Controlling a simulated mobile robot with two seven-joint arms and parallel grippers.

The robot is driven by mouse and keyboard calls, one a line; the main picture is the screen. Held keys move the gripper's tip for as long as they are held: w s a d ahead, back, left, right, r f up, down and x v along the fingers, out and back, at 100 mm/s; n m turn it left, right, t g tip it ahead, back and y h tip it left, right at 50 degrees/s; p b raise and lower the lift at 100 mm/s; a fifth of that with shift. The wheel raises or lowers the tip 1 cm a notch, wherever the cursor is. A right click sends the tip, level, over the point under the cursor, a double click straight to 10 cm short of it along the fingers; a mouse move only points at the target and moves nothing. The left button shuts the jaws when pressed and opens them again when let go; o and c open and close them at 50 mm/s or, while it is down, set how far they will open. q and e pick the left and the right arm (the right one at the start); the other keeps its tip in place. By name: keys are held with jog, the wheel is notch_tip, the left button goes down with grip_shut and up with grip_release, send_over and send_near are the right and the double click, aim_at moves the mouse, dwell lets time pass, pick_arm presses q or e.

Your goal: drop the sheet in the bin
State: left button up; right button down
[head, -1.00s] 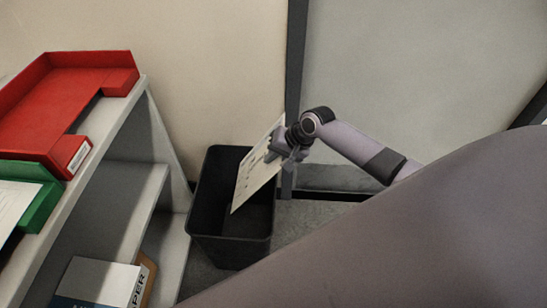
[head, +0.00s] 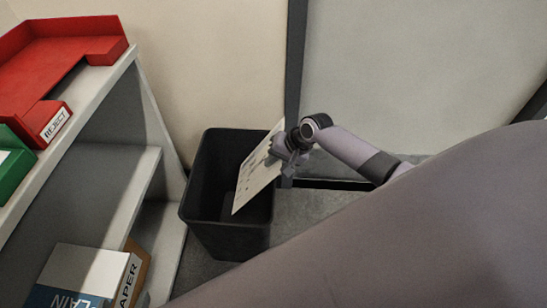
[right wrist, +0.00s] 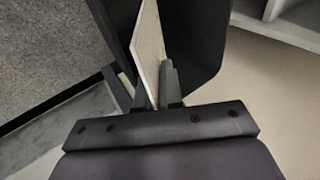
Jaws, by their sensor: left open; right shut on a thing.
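The sheet (head: 254,178) is pale with small dark marks. My right gripper (head: 283,150) is shut on its upper right edge and holds it tilted. In the head view the sheet's lower part overlaps the opening of the black bin (head: 228,240), towards its right side. The right wrist view shows the sheet (right wrist: 151,45) edge-on between the fingers of the right gripper (right wrist: 156,88), with the dark bin (right wrist: 200,45) just beyond. I cannot tell exactly how far the sheet reaches below the rim. My left gripper is not in view.
A grey shelf unit (head: 100,120) stands left of the bin. It carries a red tray (head: 60,60) labelled REJECT and a green tray (head: 12,165). Paper boxes (head: 90,272) sit lower down. A wall is behind the bin. Grey floor shows to its right.

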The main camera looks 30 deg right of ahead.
pick_arm(q)
jog(key=shift+d+r, duration=0.15)
jog(key=shift+d, duration=0.1)
pick_arm(e)
jog(key=shift+f, duration=0.25)
jog(key=c, duration=1.2)
grip_release()
pick_arm(q)
jog(key=shift+a, duration=0.15)
jog(key=s+a+p, duration=0.1)
jog(key=a+f+p, duration=0.1)
jog(key=p, duration=0.1)
jog(key=shift+s+a+f+n+g+y, duration=0.25)
jog(key=shift+s+n+g+y, duration=0.05)
jog(key=shift+s+g+y, duration=0.1)
pick_arm(e)
jog(key=v, duration=0.7)
pick_arm(q)
jog(key=shift+w+d+r, duration=0.1)
jog(key=shift+d, duration=0.05)
pick_arm(e)
jog(key=shift+r, duration=0.1)
